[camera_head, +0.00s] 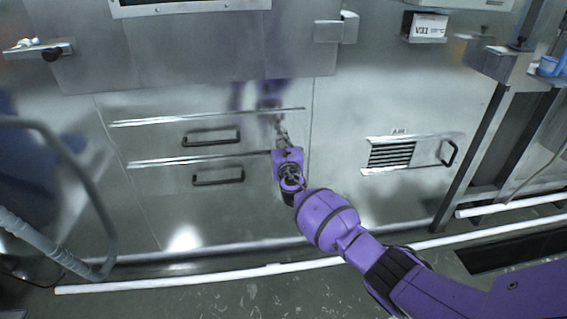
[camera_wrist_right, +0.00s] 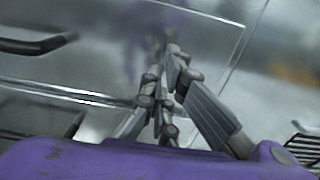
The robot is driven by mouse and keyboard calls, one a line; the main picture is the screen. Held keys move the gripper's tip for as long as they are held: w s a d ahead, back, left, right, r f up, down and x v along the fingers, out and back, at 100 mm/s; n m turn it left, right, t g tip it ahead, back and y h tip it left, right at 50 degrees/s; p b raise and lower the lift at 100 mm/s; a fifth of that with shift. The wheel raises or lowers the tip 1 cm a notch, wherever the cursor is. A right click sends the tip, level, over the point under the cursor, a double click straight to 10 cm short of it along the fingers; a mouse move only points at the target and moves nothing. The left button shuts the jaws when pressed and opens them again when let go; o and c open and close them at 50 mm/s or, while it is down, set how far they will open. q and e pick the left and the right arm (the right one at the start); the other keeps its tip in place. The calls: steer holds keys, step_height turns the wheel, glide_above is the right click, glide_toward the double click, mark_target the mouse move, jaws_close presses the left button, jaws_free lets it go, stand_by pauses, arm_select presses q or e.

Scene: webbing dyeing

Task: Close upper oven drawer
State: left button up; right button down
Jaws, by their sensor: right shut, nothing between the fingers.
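The upper oven drawer (camera_head: 165,140) is a flat steel front in the head view, with a dark bar handle (camera_head: 211,136). It looks about flush with the oven face; a small gap cannot be ruled out. The handle also shows at the left of the right wrist view (camera_wrist_right: 35,45). My right gripper (camera_head: 281,128) is shut and empty, with its fingertips at the right end of the upper drawer front. The fingertips also show in the right wrist view (camera_wrist_right: 172,50). Whether they touch the steel I cannot tell. My left gripper is not in view.
A lower drawer with its own handle (camera_head: 218,177) sits directly below. A vent panel (camera_head: 392,154) with a handle is to the right. A white pipe (camera_head: 200,279) runs along the floor in front. A grey hose (camera_head: 95,200) curves at the left.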

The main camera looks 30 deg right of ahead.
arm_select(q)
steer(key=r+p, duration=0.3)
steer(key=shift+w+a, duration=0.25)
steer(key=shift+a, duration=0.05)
arm_select(e)
steer(key=v, duration=1)
steer(key=shift+s, duration=0.4)
